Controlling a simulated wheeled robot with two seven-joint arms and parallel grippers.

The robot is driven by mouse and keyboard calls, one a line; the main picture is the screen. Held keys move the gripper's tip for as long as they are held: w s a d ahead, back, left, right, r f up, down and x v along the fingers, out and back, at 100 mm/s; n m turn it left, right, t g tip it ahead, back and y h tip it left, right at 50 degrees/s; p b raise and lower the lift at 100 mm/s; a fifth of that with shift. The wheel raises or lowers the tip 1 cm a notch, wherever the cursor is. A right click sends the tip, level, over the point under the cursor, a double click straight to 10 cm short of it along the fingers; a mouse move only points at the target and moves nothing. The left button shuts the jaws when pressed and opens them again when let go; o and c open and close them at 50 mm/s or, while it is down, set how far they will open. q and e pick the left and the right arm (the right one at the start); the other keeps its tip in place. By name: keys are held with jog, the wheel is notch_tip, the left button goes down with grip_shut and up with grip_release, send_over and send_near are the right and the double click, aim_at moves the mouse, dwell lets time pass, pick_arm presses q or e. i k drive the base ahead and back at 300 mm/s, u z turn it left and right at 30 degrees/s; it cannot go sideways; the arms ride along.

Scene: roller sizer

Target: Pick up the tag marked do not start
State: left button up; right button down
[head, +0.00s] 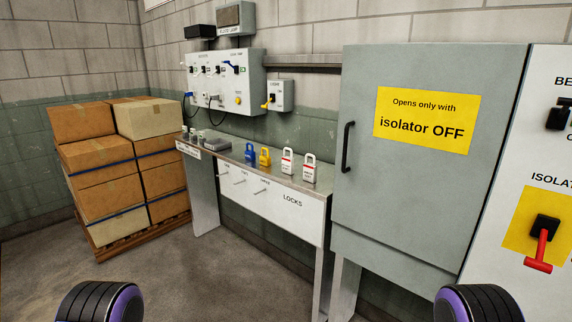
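Neither gripper shows; only rounded black and purple parts of my arms appear at the bottom edge, well apart from the bench.
The bench front is labelled LOCKS (292,201). A grey cabinet (410,190) with a black handle stands right of it, beside a panel with a red isolator lever (541,250). Stacked boxes (105,190) stand left. Control boxes (225,80) hang above. The floor in front is clear.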

aim_at(288, 163)
jog(key=u, duration=1.3)
jog(key=i, duration=2.1)
jog(key=z, duration=2.8)
